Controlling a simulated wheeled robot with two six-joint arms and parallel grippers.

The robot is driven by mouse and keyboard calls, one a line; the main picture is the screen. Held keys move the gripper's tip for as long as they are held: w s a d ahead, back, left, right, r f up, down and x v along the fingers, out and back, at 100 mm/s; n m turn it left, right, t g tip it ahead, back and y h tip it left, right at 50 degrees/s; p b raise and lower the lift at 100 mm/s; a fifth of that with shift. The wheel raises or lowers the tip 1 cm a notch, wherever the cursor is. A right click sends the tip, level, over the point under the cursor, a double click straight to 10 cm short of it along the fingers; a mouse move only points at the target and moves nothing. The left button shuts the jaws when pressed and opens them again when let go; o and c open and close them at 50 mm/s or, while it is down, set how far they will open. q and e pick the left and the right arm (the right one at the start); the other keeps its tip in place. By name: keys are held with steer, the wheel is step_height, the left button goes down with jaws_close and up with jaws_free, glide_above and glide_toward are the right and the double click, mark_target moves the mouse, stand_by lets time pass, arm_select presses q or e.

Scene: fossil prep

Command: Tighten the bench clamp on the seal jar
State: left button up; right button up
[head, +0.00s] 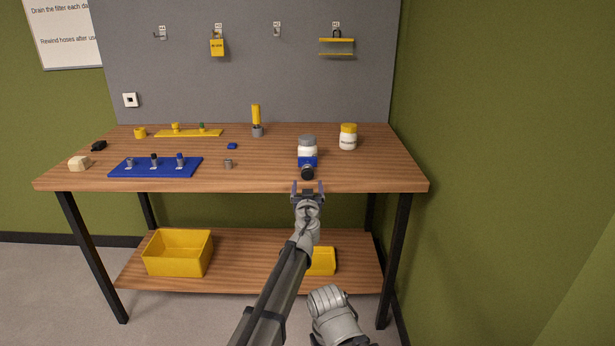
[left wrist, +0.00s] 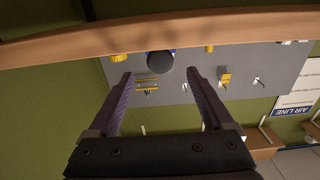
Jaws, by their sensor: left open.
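A white jar with a grey lid (head: 307,146) stands near the front right of the bench. A blue clamp (head: 300,163) sits at its front, with a dark round knob (head: 307,174) facing me. My left gripper (head: 308,186) is open and empty, just in front of and below the knob. In the left wrist view, the knob (left wrist: 160,62) shows beyond and between the spread fingers (left wrist: 160,78), apart from them. A little blue of the clamp shows behind it. The fingers of my right gripper do not show.
A white jar with a yellow lid (head: 348,138) stands right of the clamp. A blue tray (head: 138,174) with several small fittings lies left on the wooden bench (head: 260,180). A yellow bin (head: 178,252) stands on the lower shelf. The green wall closes the right side.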

mark_target(307, 176)
arm_select(q)
steer(key=w, duration=0.7)
steer(key=shift+w, duration=0.25)
jaws_close()
steer(key=shift+m, duration=2.2)
